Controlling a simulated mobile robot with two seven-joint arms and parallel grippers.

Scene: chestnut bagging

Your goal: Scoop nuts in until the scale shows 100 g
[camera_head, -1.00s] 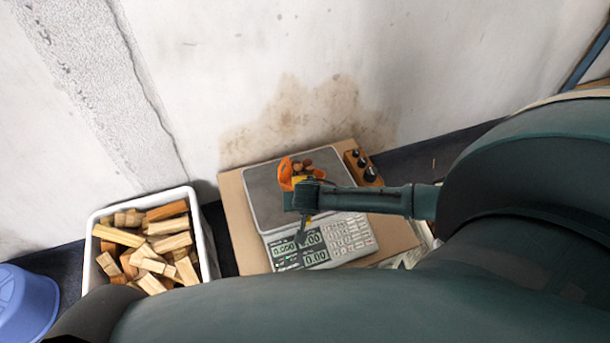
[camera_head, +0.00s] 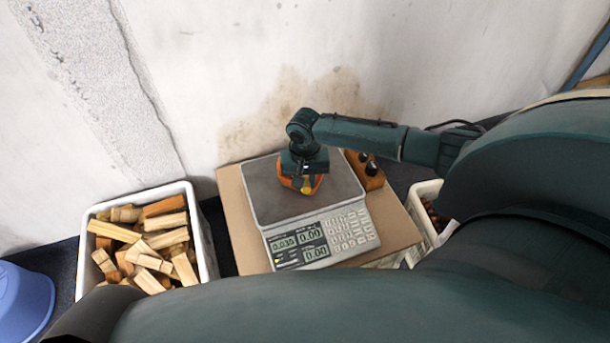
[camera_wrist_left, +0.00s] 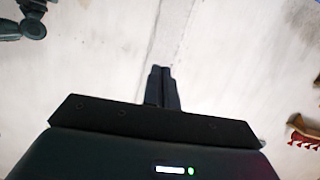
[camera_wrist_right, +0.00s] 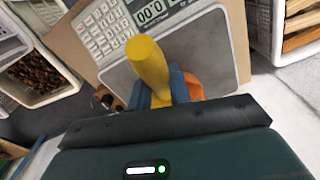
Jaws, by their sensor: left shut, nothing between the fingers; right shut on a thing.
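The scale (camera_head: 262,195) stands on a cardboard sheet, its plate at the back and keypad in front. Its left display seems to read 0.035; the other two read 0.00. My right gripper (camera_head: 303,178) is over the plate, shut on the yellow handle of an orange scoop (camera_head: 312,186). In the right wrist view the yellow handle (camera_wrist_right: 150,65) sticks up between the fingers and the orange scoop (camera_wrist_right: 193,87) shows behind them. The scoop's contents and any nuts below it are hidden. My left gripper (camera_wrist_left: 162,88) is shut and empty, facing the wall, away from the scale.
A white crate of dark nuts (camera_wrist_right: 42,97) stands beside the scale; its edge shows in the head view (camera_head: 428,190). A wooden block with dark knobs (camera_head: 372,181) stands at the plate's right. A white bin of wood pieces (camera_head: 87,240) and a blue tub (camera_head: 25,300) are left.

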